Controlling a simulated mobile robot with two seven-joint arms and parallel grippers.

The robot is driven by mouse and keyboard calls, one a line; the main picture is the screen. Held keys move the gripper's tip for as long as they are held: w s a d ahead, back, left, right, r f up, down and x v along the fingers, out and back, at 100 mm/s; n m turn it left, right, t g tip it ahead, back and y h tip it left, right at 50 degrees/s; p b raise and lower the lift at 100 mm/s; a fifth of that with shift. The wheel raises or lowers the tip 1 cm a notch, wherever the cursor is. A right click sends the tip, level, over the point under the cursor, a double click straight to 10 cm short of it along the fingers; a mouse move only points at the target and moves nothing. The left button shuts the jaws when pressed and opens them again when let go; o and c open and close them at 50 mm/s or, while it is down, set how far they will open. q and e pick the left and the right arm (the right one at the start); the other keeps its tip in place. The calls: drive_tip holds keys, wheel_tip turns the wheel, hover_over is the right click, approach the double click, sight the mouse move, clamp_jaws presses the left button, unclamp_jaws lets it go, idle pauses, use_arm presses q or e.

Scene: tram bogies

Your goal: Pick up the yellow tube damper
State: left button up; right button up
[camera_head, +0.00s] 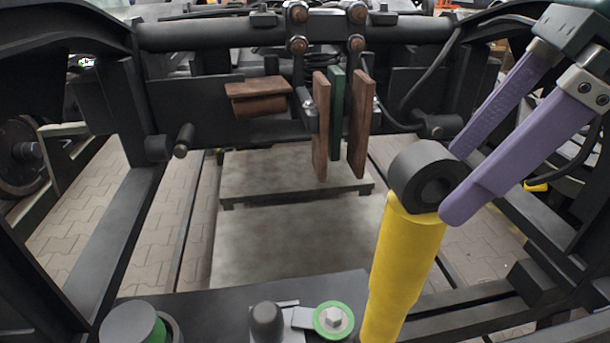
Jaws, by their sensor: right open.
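The yellow tube damper (403,262) stands nearly upright at the lower right of the head view, leaning slightly. Its top end is a dark ring-shaped eye (426,176); its lower end is cut off by the picture's bottom edge. My right gripper (454,183) comes in from the upper right with two purple fingers. The fingers are apart, with their tips close to the right side of the dark eye. The nearer finger overlaps the eye's edge in the picture; I cannot tell whether it touches. My left gripper is not in view.
The dark bogie frame surrounds the damper, with a crossbeam (220,33) at the back. Brown and green plates (337,113) hang at the centre. A green-ringed bolt (333,320) and a dark knob (266,322) stand at the front. A grey slab (290,240) lies below in the open middle.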

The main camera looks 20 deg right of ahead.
sight(438, 195)
drive_tip(key=p+x, duration=0.1)
drive_tip(key=x, duration=0.6)
drive_tip(key=shift+s+a+f, duration=0.1)
drive_tip(key=shift+a, duration=0.1)
drive_tip(key=shift+c, duration=0.2)
clamp_jaws()
idle(0.3)
